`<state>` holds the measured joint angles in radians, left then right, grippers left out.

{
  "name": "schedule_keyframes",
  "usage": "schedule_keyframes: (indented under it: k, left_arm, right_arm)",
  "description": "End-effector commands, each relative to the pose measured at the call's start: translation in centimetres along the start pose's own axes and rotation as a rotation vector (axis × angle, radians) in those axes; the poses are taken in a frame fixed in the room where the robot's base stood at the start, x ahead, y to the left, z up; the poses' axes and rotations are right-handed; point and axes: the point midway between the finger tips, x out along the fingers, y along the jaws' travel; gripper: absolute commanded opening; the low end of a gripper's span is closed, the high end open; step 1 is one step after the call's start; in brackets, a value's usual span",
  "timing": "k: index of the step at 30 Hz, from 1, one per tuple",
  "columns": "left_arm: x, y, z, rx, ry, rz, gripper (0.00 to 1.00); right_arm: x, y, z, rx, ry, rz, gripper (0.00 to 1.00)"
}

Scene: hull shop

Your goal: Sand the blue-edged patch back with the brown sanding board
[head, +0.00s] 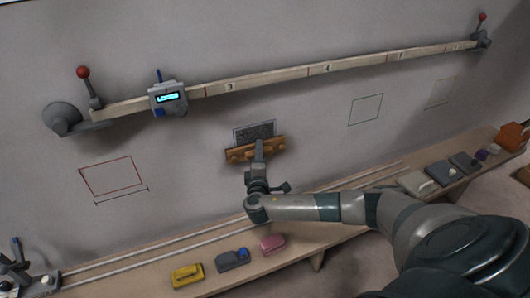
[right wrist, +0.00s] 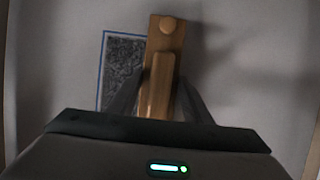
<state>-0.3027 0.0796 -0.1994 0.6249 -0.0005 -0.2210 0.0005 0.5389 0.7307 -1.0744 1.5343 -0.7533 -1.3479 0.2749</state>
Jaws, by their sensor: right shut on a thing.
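The brown sanding board (head: 240,155) is a wooden bar with knobs, held up near the grey wall. My right gripper (head: 259,158) is shut on its grip; the right wrist view shows the board (right wrist: 167,42) between the fingers (right wrist: 157,98). The blue-edged patch (head: 254,131) is a dark, rough rectangle on the wall. In the head view the board covers its lower edge. In the right wrist view the board hides the right side of the patch (right wrist: 122,65). I cannot tell whether the board touches the wall. My left gripper is not in view.
A long wooden rail (head: 260,80) with a digital gauge (head: 168,98) crosses the wall above. Red (head: 112,177) and green (head: 365,110) outlines flank the patch. The bench (head: 140,272) below bears yellow (head: 187,275), blue-grey (head: 232,260) and pink (head: 272,244) blocks.

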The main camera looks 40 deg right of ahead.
Motion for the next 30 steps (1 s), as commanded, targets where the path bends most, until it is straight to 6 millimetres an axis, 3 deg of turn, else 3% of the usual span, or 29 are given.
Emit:
schedule_keyframes:
  k: [1,14,30]
  left_arm:
    - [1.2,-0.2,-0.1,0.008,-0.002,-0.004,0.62]
    - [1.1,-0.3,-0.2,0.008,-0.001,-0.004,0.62]
    - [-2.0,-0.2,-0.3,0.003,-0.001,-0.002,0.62]
  right_arm:
    - [0.1,-0.8,-0.2,0.003,0.0,0.003,0.26]
    - [0.1,-0.5,-0.2,0.003,0.0,0.004,0.26]
    - [0.2,3.5,0.1,0.005,0.0,0.006,0.26]
